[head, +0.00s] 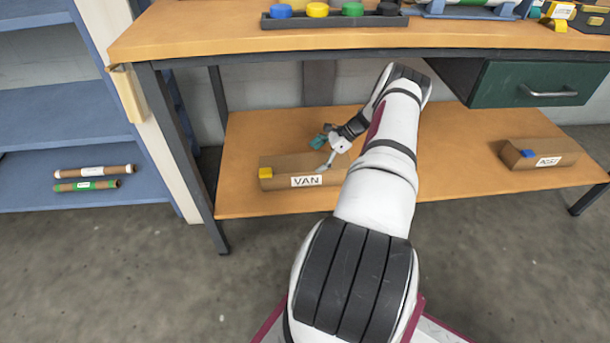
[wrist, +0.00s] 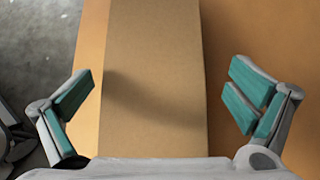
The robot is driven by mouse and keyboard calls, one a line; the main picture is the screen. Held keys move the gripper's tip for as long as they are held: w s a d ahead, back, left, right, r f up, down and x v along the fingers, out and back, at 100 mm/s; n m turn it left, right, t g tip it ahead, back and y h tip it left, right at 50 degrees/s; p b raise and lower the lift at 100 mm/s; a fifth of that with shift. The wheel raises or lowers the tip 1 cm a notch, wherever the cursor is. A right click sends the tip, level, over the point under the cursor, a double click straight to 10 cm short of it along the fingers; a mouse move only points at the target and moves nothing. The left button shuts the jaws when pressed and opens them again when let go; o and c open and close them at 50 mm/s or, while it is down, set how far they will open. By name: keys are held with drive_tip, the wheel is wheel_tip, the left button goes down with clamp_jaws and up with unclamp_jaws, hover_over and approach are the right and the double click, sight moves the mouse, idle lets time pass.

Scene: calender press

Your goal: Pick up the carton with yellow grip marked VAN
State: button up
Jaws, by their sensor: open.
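In the wrist view the carton (wrist: 152,75) runs between the two teal-padded fingers of my gripper (wrist: 160,103), with a gap on each side. The fingers are open and hold nothing. The carton's right end is hidden behind my arm in the head view.
Another brown carton (head: 538,154) with a blue grip lies at the right of the lower shelf (head: 460,185). The benchtop (head: 220,30) overhangs the shelf, with a green drawer (head: 528,84) under it. A bench leg (head: 187,160) stands left. A blue rack (head: 60,120) holds two tubes.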

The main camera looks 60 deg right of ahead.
sight(305, 168)
drive_tip(key=shift+b+x, duration=1.05)
drive_tip(key=shift+x, duration=1.85)
drive_tip(key=shift+s+a, duration=0.15)
drive_tip(key=shift+a, duration=0.05)
drive_tip(key=shift+c, duration=0.6)
drive_tip(key=c, duration=1)
drive_tip(key=shift+a, duration=0.1)
